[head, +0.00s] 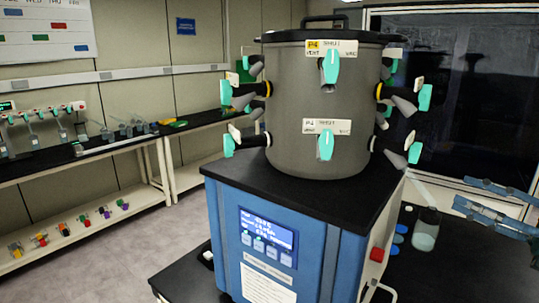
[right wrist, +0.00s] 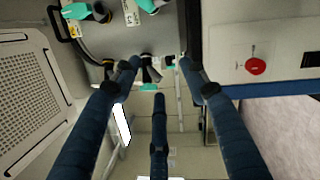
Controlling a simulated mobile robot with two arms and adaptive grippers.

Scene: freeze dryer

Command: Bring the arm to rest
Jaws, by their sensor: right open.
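My right gripper (head: 470,195) shows at the right edge of the head view, its blue fingers pointing left. It is beside the freeze dryer (head: 325,110) and close to a glass flask (head: 426,230), apart from the drum. In the right wrist view, its dark blue fingers (right wrist: 160,75) are spread with nothing between them. The freeze dryer is a grey drum with teal valve knobs on a blue base unit with a lit screen (head: 267,228). My left gripper is not in view.
The flask stands on the black table, with blue caps (head: 399,233) beside it. A red button (head: 377,254) is on the base unit's right side. A dark glass panel (head: 450,90) stands behind. Black-topped benches (head: 90,150) run along the left wall. Floor (head: 110,250) is clear at lower left.

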